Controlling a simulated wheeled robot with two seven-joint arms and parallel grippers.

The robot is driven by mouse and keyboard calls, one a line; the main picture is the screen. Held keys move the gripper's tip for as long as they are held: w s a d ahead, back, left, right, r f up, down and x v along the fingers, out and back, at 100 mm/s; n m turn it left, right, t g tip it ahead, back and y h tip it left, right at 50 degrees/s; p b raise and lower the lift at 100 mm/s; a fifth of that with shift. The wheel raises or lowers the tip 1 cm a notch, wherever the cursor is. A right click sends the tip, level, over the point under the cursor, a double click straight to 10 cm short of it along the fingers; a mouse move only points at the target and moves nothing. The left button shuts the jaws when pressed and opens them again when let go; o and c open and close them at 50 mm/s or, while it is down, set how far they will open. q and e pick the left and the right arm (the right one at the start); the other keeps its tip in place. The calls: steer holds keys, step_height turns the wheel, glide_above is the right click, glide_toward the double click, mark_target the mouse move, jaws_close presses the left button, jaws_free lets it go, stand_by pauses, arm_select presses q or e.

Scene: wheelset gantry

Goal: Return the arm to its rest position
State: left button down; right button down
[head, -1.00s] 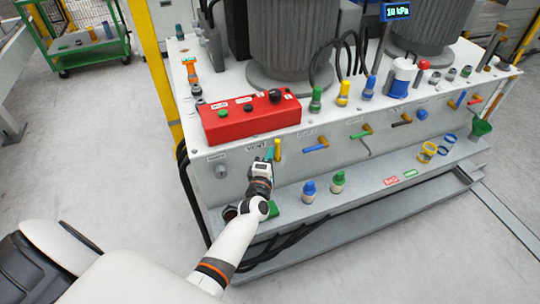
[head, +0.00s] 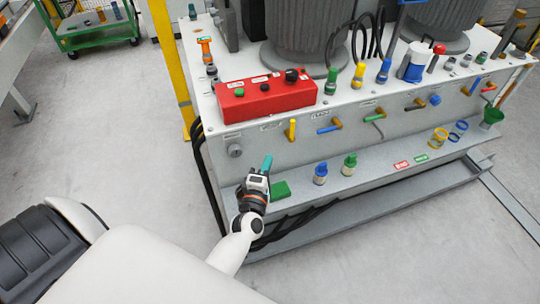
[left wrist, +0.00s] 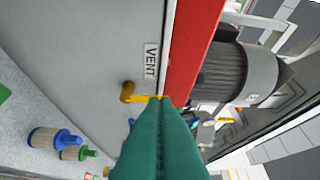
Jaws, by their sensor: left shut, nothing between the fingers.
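My left arm reaches in from the bottom of the head view. Its gripper (head: 267,164) has teal fingers, shut and empty, in front of the gantry's side panel. The yellow vent handle (head: 292,130) stands upright on the panel, above and right of the fingers in the head view, with a gap between them. In the left wrist view the shut teal fingers (left wrist: 160,125) fill the lower middle. The handle's brown-yellow knob (left wrist: 128,92) shows beyond them beside the VENT label (left wrist: 150,61). My right gripper is not in view.
A red control box (head: 266,96) sits on the gantry top.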

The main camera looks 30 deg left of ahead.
arm_select(q)
steer(key=shift+s, duration=0.1)
stand_by(0.4)
steer(key=s+d+f+m+g+h, duration=0.2)
steer(key=s+f+m, duration=0.2)
steer(key=f, duration=0.5)
steer(key=s+d+f+m+g+h, duration=0.25)
steer(key=s+f+m, duration=0.2)
steer(key=f, duration=0.35)
steer(key=s+d+f+m+g+h, duration=0.1)
steer(key=s+d+f+m+g, duration=0.25)
steer(key=f, duration=0.55)
steer(key=s+a+f+m+g, duration=0.1)
steer(key=s+f+m+g, duration=0.2)
steer(key=s, duration=0.7)
steer(key=s+a+f+m+g, duration=0.1)
steer(key=s+f+m+g, duration=0.2)
steer(key=s, duration=0.7)
steer(key=s+a+f+m+g+p, duration=0.1)
steer(key=s+a+f+m+g, duration=0.1)
steer(key=s+f+m, duration=0.4)
steer(key=s+f, duration=0.3)
steer(key=s, duration=0.1)
steer(key=shift+f+g, duration=0.15)
steer(key=shift+g, duration=0.25)
